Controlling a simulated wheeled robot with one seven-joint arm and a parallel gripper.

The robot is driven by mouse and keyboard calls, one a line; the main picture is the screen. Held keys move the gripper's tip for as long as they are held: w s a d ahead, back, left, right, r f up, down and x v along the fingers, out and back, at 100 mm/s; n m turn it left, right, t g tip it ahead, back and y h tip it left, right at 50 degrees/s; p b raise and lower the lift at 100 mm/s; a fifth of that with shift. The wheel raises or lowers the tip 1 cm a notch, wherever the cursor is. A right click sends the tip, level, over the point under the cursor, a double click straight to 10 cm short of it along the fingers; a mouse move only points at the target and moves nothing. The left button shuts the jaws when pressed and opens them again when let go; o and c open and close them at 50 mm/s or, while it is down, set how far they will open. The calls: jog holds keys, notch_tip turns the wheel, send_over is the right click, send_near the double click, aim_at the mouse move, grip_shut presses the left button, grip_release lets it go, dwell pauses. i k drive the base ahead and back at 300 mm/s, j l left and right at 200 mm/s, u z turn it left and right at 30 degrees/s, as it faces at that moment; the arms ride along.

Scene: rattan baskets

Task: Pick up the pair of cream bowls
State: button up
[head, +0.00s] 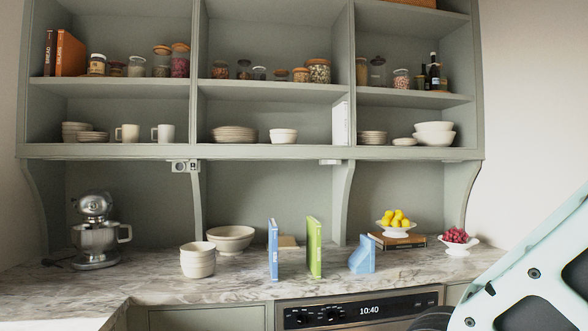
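Several sets of cream bowls are in the head view. A small stack of what looks like two bowls (283,135) sits on the lower shelf, middle bay. A larger stack of bowls (434,133) sits on the lower shelf, right bay. On the counter, a stack of deep bowls (197,262) stands in front of a wide bowl (231,239). I cannot tell which of these is the named pair. All stand upright. My gripper is not in view; only a pale part of my arm shows at the lower right.
The marble counter (150,281) also holds a stand mixer (96,232), upright blue (273,249) and green (314,247) books, a blue bookend (362,257), and fruit dishes at right. A plate stack (234,134) stands left of the small shelf bowls. Shelf dividers separate the bays.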

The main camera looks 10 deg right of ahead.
aim_at(277, 136)
jog(key=i+l+u, duration=0.1)
jog(key=i+l, duration=0.15)
jog(key=i, duration=0.2)
jog(key=i+l, duration=0.3)
jog(key=i, duration=0.2)
jog(key=i+l+u, duration=0.15)
jog(key=i, duration=0.3)
jog(key=l, duration=0.1)
